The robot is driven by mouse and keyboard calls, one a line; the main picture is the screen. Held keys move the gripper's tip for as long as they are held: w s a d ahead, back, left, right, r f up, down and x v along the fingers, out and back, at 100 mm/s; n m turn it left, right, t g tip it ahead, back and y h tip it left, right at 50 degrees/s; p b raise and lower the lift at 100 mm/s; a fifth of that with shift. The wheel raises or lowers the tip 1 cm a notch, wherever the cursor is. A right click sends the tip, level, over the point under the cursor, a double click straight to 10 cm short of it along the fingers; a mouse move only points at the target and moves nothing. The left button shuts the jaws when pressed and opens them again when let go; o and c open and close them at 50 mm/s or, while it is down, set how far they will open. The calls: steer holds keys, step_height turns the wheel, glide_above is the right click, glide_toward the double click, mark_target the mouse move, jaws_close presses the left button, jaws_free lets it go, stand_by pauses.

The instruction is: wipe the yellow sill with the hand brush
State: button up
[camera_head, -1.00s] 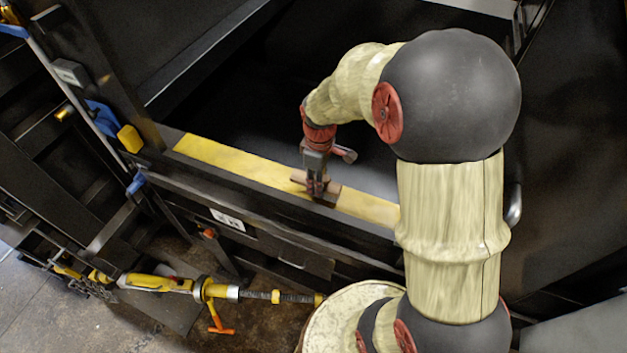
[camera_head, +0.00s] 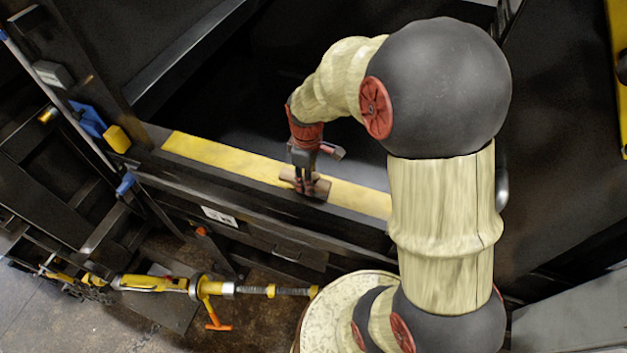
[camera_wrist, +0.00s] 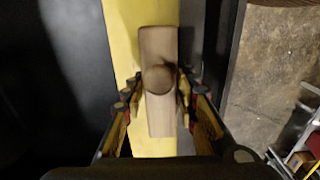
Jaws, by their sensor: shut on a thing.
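The yellow sill (camera_head: 225,157) is a long flat strip along the dark compactor edge, running from upper left to lower right in the head view. It also shows as an upright yellow band in the wrist view (camera_wrist: 124,35). The hand brush (camera_head: 319,188) is a brown wooden block with a round knob on top, seen from above in the wrist view (camera_wrist: 160,117). My gripper (camera_head: 306,178) is shut on the brush and holds it over the sill, right of its middle. The brush's underside is hidden, so I cannot tell whether it touches the sill.
The dark compactor opening (camera_head: 250,110) lies behind the sill. Blue and yellow latch parts (camera_head: 117,138) stand past its left end. A yellow ratchet bar with an orange handle (camera_head: 205,287) is below in front. Concrete floor (camera_head: 60,325) shows at lower left.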

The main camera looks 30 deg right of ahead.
steer(key=shift+w+a, duration=0.85)
steer(key=shift+w, duration=0.25)
steer(key=shift+w+a+f, duration=0.1)
steer(key=shift+w+a, duration=1.2)
steer(key=shift+w, duration=0.3)
steer(key=shift+w+a+r, duration=0.1)
steer(key=shift+w+a, duration=1.15)
steer(key=shift+w, duration=0.4)
steer(key=shift+w+a+f, duration=0.1)
steer(key=shift+w+a, duration=1.2)
steer(key=shift+w, duration=0.3)
steer(key=shift+w+a+r+p, duration=0.1)
steer(key=shift+w+a+p, duration=0.1)
steer(key=shift+w+a, duration=0.55)
steer(key=shift+w+a+r+p, duration=0.1)
steer(key=shift+w+a+p, duration=0.1)
steer(key=shift+w+a, duration=0.55)
steer(key=shift+w+d+f, duration=0.15)
steer(key=shift+w+d, duration=0.1)
steer(key=shift+s, duration=0.15)
